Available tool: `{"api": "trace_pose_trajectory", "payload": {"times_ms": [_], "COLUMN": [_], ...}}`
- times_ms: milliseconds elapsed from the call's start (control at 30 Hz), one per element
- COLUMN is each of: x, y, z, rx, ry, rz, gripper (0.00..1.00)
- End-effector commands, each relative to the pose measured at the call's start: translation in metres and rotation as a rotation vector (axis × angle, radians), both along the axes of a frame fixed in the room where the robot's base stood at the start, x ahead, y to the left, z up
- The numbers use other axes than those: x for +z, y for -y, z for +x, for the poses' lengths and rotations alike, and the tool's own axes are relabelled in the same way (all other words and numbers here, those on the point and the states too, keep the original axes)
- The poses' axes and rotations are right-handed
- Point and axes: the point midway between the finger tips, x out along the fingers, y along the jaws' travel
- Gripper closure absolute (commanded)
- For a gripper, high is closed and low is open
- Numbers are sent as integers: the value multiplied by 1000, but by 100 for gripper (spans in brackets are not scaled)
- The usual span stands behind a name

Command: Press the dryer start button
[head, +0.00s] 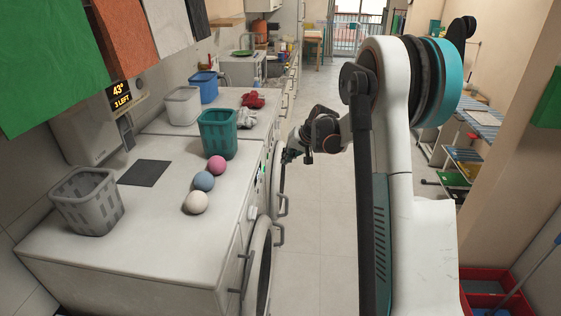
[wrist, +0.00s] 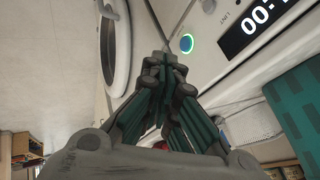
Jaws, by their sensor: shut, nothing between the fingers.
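The start button (wrist: 187,43) shows in the wrist view as a round button with a glowing green-blue ring on the white front panel of a machine. A dark display (wrist: 258,24) with white digits starting "00:" sits to its right. My gripper (wrist: 164,68) is shut and empty, its fingertips just below and left of the button in the picture. I cannot tell whether they touch the panel. In the head view my gripper (head: 287,156) is beside the machine fronts.
A round machine door (wrist: 116,45) is left of the fingers. In the head view, teal (head: 218,135) and grey (head: 87,202) baskets and pink (head: 216,165), blue (head: 204,181) and white (head: 196,203) balls stand on the counter (head: 160,235). The aisle floor (head: 318,220) is clear.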

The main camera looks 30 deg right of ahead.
Motion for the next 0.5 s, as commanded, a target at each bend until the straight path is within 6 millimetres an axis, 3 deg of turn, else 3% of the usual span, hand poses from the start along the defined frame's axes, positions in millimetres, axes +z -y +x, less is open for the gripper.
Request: {"api": "trace_pose_trajectory", "payload": {"times_ms": [200, 500], "x": [21, 24], "y": [5, 6], "z": [-15, -18], "rx": [0, 0], "ry": [0, 0], "rz": [0, 0], "gripper": [100, 100]}}
